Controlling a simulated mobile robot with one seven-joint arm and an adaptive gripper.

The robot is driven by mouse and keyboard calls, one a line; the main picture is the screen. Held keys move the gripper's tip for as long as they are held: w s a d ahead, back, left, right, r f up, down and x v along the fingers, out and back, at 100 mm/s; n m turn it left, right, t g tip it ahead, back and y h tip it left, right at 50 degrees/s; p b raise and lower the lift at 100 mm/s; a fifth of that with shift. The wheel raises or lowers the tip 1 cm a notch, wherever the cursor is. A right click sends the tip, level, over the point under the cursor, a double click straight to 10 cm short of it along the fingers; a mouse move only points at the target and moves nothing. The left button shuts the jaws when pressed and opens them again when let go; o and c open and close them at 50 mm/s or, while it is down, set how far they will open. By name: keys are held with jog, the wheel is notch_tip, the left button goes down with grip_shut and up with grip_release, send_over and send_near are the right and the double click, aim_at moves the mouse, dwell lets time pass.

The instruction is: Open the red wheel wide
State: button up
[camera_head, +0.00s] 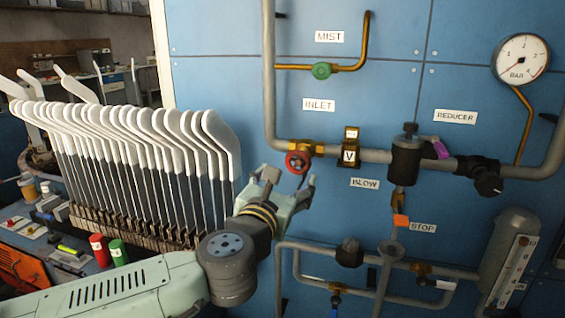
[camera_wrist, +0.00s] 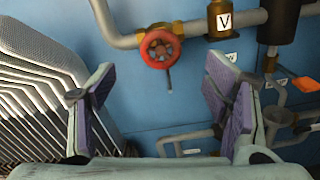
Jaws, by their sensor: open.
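The red wheel (camera_head: 298,161) is a small round handwheel on a brass valve body, under the INLET label (camera_head: 319,105), at the lower bend of the grey pipe. In the wrist view the red wheel (camera_wrist: 160,48) faces me above the gap between the fingers, with a thin dark stem pointing down from it. My gripper (camera_head: 291,190) is open and empty, just below the wheel in the head view. In the wrist view its purple-padded fingers (camera_wrist: 160,108) stand wide apart. They appear clear of the wheel.
White sock boards (camera_head: 150,130) stand in a row at the left, close to my arm. Right of the wheel are a brass V fitting (camera_head: 350,150), a reducer (camera_head: 406,160) and a gauge (camera_head: 521,59). Lower pipes (camera_head: 320,248) run below.

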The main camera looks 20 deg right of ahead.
aim_at(298, 162)
jog(key=p+x, duration=0.1)
jog(key=x, duration=1)
jog(key=shift+s+f+p, duration=0.1)
jog(key=shift+p, duration=0.25)
jog(key=c, duration=1.2)
jog(key=shift+o, duration=0.2)
